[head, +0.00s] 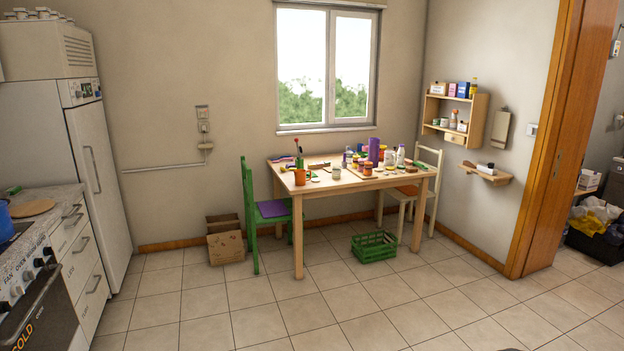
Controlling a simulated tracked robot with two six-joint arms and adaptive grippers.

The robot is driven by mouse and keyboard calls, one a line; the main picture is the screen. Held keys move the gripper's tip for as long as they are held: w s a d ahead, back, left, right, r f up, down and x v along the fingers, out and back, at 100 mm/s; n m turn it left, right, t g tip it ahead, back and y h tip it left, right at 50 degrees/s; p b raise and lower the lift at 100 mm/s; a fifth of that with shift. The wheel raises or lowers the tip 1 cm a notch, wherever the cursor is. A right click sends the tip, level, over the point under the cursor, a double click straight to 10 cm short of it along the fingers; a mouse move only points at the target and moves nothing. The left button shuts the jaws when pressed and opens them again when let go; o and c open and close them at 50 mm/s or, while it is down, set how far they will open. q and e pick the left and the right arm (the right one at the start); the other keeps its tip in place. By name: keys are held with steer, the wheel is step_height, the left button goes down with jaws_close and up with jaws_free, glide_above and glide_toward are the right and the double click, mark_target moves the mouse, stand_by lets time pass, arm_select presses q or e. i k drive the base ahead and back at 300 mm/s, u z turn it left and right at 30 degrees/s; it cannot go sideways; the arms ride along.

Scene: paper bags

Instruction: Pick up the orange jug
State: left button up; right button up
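In the head view, an orange mug-like vessel (300,177) stands on the near left corner of the wooden table (350,186), by the green chair. It may be the orange jug; it is small at this distance. Pens or brushes appear just behind it. Several small jars with orange or red parts, such as one jar (367,169), stand further right on the table. Neither of my grippers is in view.
A green chair (249,217) stands at the table's left, a pale chair (427,188) at its right. A green crate (373,247) and a cardboard box (226,247) sit on the floor. The tiled floor (255,325) in front is clear. A stove and counter (45,205) stand left.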

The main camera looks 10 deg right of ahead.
mark_target(300, 174)
steer(key=u, duration=0.35)
steer(key=i, duration=1.8)
steer(key=u, duration=0.4)
steer(key=i, duration=1.35)
steer(key=z, duration=0.3)
steer(key=i, duration=1.35)
steer(key=z, duration=1.2)
steer(key=i, duration=1.5)
steer(key=z, duration=0.75)
steer(key=k, duration=0.6)
steer(key=u, duration=0.05)
